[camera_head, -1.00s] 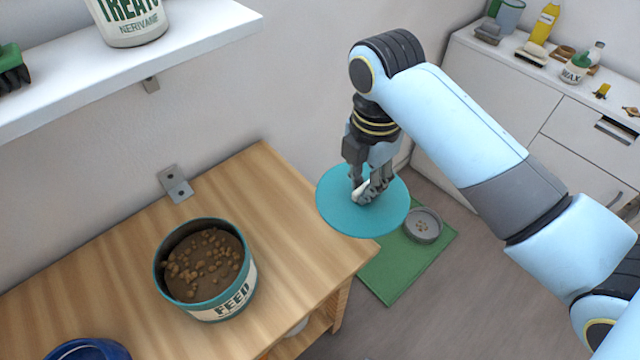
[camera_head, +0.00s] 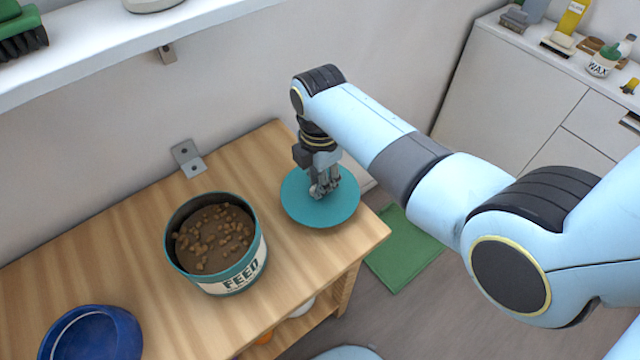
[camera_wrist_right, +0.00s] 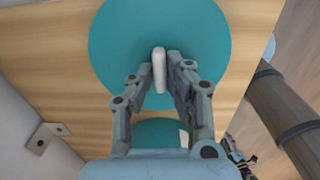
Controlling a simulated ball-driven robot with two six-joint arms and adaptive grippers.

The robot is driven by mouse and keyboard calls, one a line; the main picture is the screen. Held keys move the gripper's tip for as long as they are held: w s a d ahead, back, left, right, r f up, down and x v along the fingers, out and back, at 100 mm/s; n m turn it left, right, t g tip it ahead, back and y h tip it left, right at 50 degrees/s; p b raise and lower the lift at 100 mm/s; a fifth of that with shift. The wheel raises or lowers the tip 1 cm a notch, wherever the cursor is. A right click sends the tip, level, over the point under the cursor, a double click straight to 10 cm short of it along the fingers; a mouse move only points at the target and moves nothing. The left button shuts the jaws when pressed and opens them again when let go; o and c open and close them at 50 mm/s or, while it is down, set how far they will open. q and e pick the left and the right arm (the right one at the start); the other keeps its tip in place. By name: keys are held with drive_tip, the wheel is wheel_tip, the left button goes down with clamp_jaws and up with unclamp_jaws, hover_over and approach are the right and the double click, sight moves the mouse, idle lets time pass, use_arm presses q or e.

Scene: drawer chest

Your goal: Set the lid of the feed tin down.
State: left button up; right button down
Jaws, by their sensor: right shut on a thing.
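The teal round lid (camera_head: 308,207) is at the right end of the wooden table, right of the feed tin. In the right wrist view the lid (camera_wrist_right: 110,45) fills the upper middle, with its pale knob (camera_wrist_right: 159,68) between my fingers. My right gripper (camera_head: 322,190) is shut on the lid's knob from above. Whether the lid touches the wood I cannot tell. The open feed tin (camera_head: 238,280), white and teal with a FEED label, stands upright on the table and holds brown kibble. My left gripper is not in view.
The wooden table (camera_head: 130,230) has bare wood behind and left of the tin. A blue bowl (camera_head: 125,335) stands at the front left. A metal bracket (camera_head: 188,158) sits at the wall. A green mat (camera_head: 405,255) lies on the floor beyond the table's right edge.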

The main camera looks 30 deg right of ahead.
drive_tip(key=shift+f, duration=0.8)
drive_tip(key=c, duration=1.3)
unclamp_jaws()
drive_tip(key=shift+f, duration=0.15)
wheel_tip(320, 180, up, 12)
drive_tip(key=shift+r+p, duration=0.15)
drive_tip(key=shift+p, duration=0.5)
